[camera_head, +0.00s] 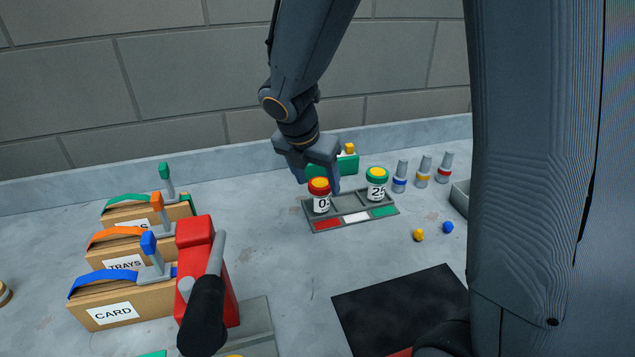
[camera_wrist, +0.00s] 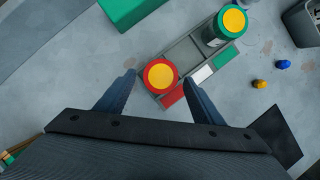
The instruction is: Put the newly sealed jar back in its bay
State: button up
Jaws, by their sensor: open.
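A jar with a red-rimmed yellow lid (camera_head: 320,196) and a label starting with 0 stands upright at the red-marked left bay of the grey rack (camera_head: 358,219). In the wrist view the red-rimmed jar (camera_wrist: 160,75) sits between my two fingertips. My gripper (camera_head: 318,180) is open around its top, with gaps visible on both sides in the wrist view. A jar with a green-rimmed yellow lid (camera_head: 376,184), labelled 25, stands in the green-marked right bay; it also shows in the wrist view (camera_wrist: 232,22). The white-marked middle bay (camera_wrist: 185,52) is empty.
A green box (camera_head: 347,163) is behind the rack. Several grey bottles (camera_head: 423,170) stand right of it. Small yellow (camera_head: 418,235) and blue (camera_head: 447,227) pieces lie front right. A red device (camera_head: 208,270), card boxes (camera_head: 125,306) and a black mat (camera_head: 400,305) are nearer.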

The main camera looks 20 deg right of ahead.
jog(key=v, duration=1.1)
jog(key=s+d+f+m+y, duration=0.1)
jog(key=s+f+m, duration=0.2)
jog(key=m, duration=0.5)
jog(key=s+d+f+m+g+y, duration=0.1)
jog(key=s+f+m, duration=0.2)
jog(key=f+m, duration=0.2)
jog(key=s+d+f+m+y, duration=0.1)
jog(key=s+f+m, duration=0.3)
jog(key=m, duration=0.8)
jog(key=shift+s+d+f+b, duration=0.1)
jog(key=shift+d+f+b, duration=0.25)
jog(key=shift+d, duration=0.1)
jog(key=shift+s+d+f+m, duration=0.1)
jog(key=shift+s+m, duration=0.1)
jog(key=shift+m, duration=0.35)
jog(key=shift+s+f+m, duration=0.15)
jog(key=shift+m, duration=0.4)
jog(key=shift+s, duration=0.1)
